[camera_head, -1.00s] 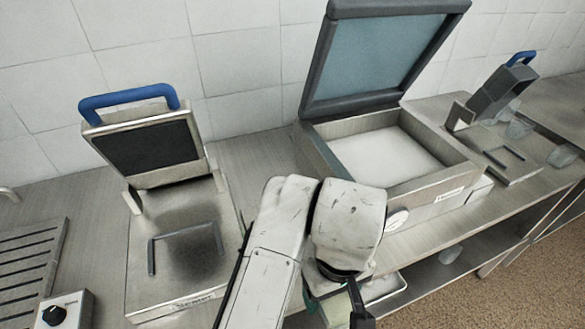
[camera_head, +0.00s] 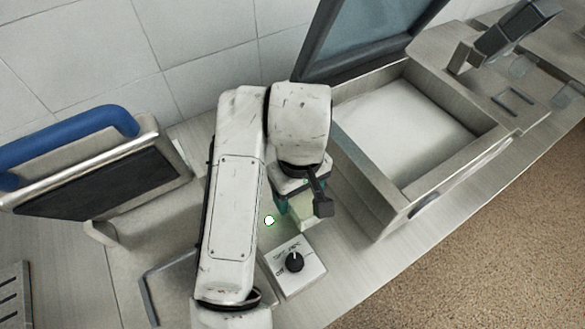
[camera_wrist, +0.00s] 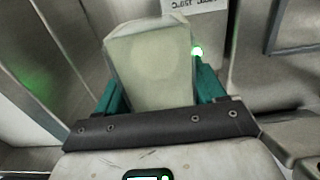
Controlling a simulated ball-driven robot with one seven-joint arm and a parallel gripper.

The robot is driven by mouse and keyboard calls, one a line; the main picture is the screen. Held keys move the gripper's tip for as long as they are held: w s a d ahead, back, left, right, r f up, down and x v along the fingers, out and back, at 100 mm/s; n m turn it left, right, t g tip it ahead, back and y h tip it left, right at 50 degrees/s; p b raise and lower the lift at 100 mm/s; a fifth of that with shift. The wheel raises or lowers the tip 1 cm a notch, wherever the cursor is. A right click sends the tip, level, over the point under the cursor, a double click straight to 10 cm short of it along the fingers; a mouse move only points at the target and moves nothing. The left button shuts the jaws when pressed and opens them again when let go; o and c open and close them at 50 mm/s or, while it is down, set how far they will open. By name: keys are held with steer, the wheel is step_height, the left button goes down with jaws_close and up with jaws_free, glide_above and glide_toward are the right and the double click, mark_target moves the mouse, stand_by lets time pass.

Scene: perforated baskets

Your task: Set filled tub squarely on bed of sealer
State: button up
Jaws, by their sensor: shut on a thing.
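My gripper (camera_head: 290,205) has teal fingers and is shut on a pale, translucent tub (camera_wrist: 150,65). In the wrist view the tub stands between both fingers, and its fill is hard to make out. In the head view my arm mostly hides the tub; a pale part (camera_head: 300,214) shows below the gripper. The sealer with a blue handle (camera_head: 75,135) is at the left, its dark-faced lid raised. Its bed, with a dark angled bracket (camera_head: 150,292), is partly behind my arm. The gripper is to the right of that bed.
A control box (camera_head: 297,268) with a black knob is just below the gripper. A deep metal chamber (camera_head: 385,190) with a raised lid is close on the right. Another press (camera_head: 510,30) and clear tubs (camera_head: 565,95) are farther right. A slatted rack (camera_head: 15,300) is at lower left.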

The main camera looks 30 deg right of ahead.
steer(key=w+f, duration=0.1)
steer(key=w, duration=0.1)
steer(key=w+d, duration=0.1)
steer(key=w+d+f, duration=0.1)
steer(key=w, duration=0.1)
steer(key=shift+w+d+f, duration=0.25)
steer(key=shift+w+f, duration=0.05)
steer(key=shift+f, duration=0.05)
steer(key=w+f, duration=0.1)
steer(key=f, duration=0.1)
steer(key=w+d+f+p, duration=0.1)
steer(key=w+f, duration=0.2)
steer(key=shift+d+f, duration=0.3)
steer(key=shift+w+f+p, duration=0.1)
steer(key=shift+f+p, duration=0.55)
steer(key=shift+f, duration=1)
steer(key=shift+f, duration=0.15)
steer(key=o, duration=1.2)
